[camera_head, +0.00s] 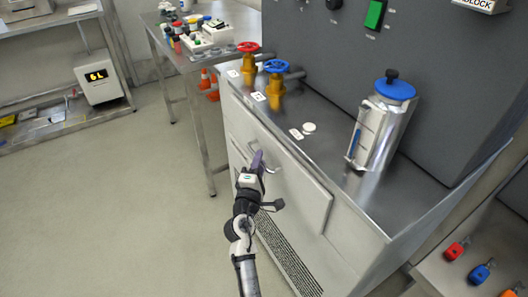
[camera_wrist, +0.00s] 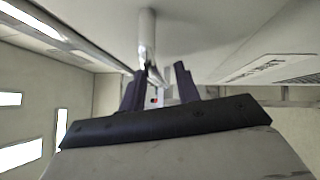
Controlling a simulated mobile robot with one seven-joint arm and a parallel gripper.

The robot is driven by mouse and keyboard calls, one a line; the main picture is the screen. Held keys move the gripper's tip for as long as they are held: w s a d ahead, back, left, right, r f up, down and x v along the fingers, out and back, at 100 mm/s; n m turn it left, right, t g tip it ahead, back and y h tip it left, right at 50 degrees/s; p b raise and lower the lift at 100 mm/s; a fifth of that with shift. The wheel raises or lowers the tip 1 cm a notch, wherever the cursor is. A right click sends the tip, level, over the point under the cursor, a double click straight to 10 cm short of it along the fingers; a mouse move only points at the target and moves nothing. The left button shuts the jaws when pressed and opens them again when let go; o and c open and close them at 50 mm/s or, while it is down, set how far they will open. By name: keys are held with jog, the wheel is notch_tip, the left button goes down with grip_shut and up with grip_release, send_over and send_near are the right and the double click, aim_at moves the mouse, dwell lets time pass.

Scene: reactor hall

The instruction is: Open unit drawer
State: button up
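The unit drawer (camera_head: 300,195) is a pale front panel in the side of the metal unit, and it looks shut. Its curved metal handle (camera_head: 266,140) stands out from the upper part of the panel. My gripper (camera_head: 257,158) is at the handle, in front of the panel. In the wrist view, the two dark fingers (camera_wrist: 162,85) are apart, with a gap between them. The handle (camera_wrist: 147,38) reaches down to the left finger there. I cannot tell whether the bar lies between the fingers or touches one.
On the unit's top (camera_head: 335,172) are a red valve (camera_head: 248,60), a blue valve (camera_head: 276,78) and a blue-lidded metal canister (camera_head: 380,125). A steel table (camera_head: 200,60) stands at the back left. The floor (camera_head: 110,210) left of the unit is clear.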

jog(key=shift+w+d+r, duration=0.1)
jog(key=shift+w, duration=0.35)
jog(key=shift+s, duration=0.1)
grip_shut()
jog(key=s+a+b, duration=0.3)
jog(key=s+a, duration=0.3)
jog(key=a, duration=0.4)
jog(key=s+a+b, duration=0.3)
jog(key=s+a, duration=0.3)
jog(key=a, duration=0.4)
jog(key=shift+s, duration=0.35)
